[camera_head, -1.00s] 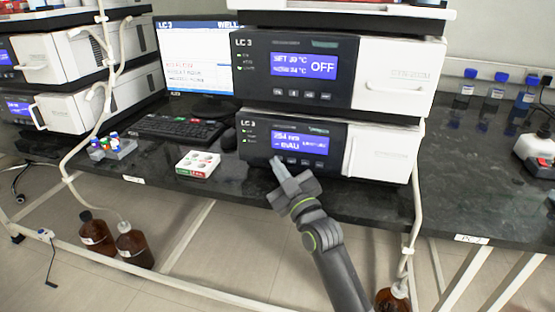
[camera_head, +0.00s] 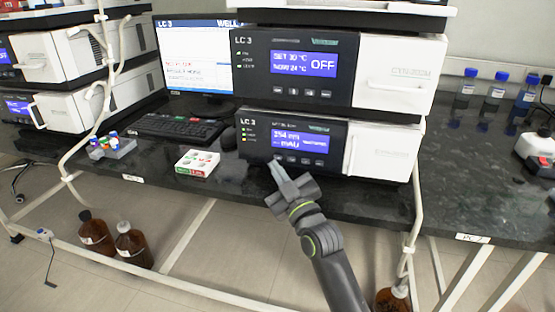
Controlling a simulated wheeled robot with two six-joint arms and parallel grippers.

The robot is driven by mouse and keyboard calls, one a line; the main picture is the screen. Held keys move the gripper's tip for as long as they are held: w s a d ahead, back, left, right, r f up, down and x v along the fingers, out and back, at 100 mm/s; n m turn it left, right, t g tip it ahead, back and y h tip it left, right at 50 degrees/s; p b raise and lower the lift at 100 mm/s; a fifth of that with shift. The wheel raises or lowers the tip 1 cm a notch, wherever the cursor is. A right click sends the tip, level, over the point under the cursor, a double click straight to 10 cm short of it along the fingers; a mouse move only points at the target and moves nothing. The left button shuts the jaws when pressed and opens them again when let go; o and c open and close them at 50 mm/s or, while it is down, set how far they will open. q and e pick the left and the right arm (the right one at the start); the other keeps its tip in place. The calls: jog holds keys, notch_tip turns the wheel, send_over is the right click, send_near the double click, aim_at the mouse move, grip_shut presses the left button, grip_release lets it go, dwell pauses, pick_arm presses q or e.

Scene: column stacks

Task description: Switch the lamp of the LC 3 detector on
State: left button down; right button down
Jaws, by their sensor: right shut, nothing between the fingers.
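The LC 3 detector (camera_head: 335,147) is the lower unit of the middle stack, with a black left face and a white right door. Its blue display (camera_head: 300,142) reads about 254 nm and mAU; the small text at its right is too blurred to read. Small indicator lights (camera_head: 244,133) glow at its left edge. A row of small buttons (camera_head: 305,161) sits below the display. My right gripper (camera_head: 275,167) is shut and empty, its tips at the lower front of the detector, near the left end of the button row. I cannot tell whether they touch. My left gripper is not in view.
Above the detector is a unit (camera_head: 340,66) showing OFF. A monitor (camera_head: 195,60), keyboard (camera_head: 178,129), vial rack (camera_head: 112,148) and small white box (camera_head: 198,163) stand to the left. Tubing (camera_head: 415,205) hangs to the right. Brown bottles (camera_head: 133,245) stand on the floor.

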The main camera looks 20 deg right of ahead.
jog(key=shift+s+a, duration=0.1)
jog(key=s+a, duration=0.1)
jog(key=s+b, duration=0.1)
jog(key=s+a, duration=0.1)
jog(key=s, duration=0.1)
jog(key=shift+a+r+b, duration=0.1)
jog(key=shift+a+b, duration=0.25)
jog(key=shift+b, duration=0.05)
dwell(0.8)
